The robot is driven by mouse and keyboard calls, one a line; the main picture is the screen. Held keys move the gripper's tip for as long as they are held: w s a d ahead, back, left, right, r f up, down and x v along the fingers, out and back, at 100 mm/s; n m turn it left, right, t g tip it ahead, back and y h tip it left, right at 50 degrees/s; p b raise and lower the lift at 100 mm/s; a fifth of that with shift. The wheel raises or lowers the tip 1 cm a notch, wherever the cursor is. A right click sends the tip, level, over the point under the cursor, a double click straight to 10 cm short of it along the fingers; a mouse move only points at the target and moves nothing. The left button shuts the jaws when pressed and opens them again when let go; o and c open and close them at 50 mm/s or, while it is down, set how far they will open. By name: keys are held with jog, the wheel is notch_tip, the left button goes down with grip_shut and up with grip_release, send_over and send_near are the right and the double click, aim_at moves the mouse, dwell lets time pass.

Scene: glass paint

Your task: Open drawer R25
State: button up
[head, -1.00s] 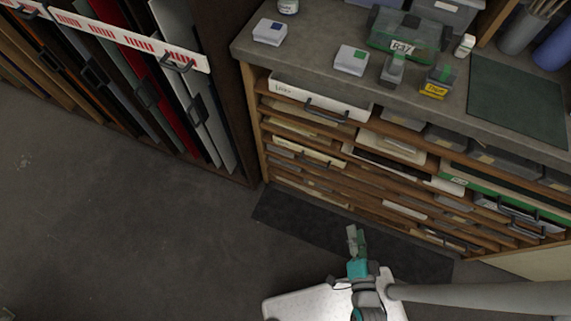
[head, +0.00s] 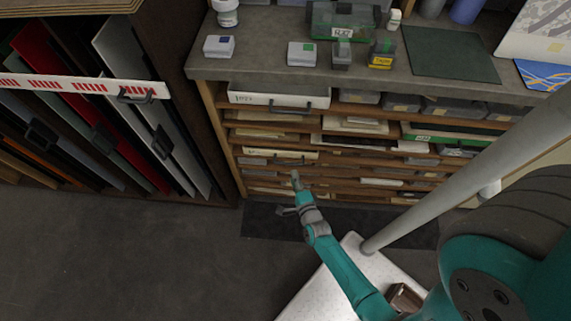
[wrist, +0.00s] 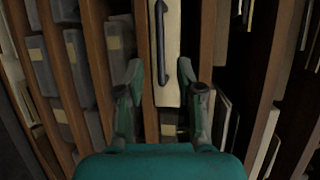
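The wooden cabinet (head: 236,168) holds several shallow drawers; I cannot read R25 on any of them. A cream drawer front (head: 270,151) with a dark bar handle (head: 291,162) sits midway down on the left. My gripper (head: 296,181) is just in front of and slightly below that handle. In the wrist view, a cream front (wrist: 169,92) with a dark handle (wrist: 160,45) runs up the picture. My gripper (wrist: 167,82) is open there, its fingers spread to either side of that front. The handle's near end lies between the fingertips, and nothing is gripped.
A white drawer (head: 270,96) with a handle is at the top left. Boxes, including a small white box (head: 302,54), stand on the counter (head: 265,72). Upright panels (head: 150,90) fill the left rack. A dark mat (head: 262,222) lies below the cabinet; the left floor is clear.

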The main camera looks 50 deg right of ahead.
aim_at(288, 164)
jog(key=x, duration=0.8)
jog(key=shift+s, duration=0.1)
grip_shut()
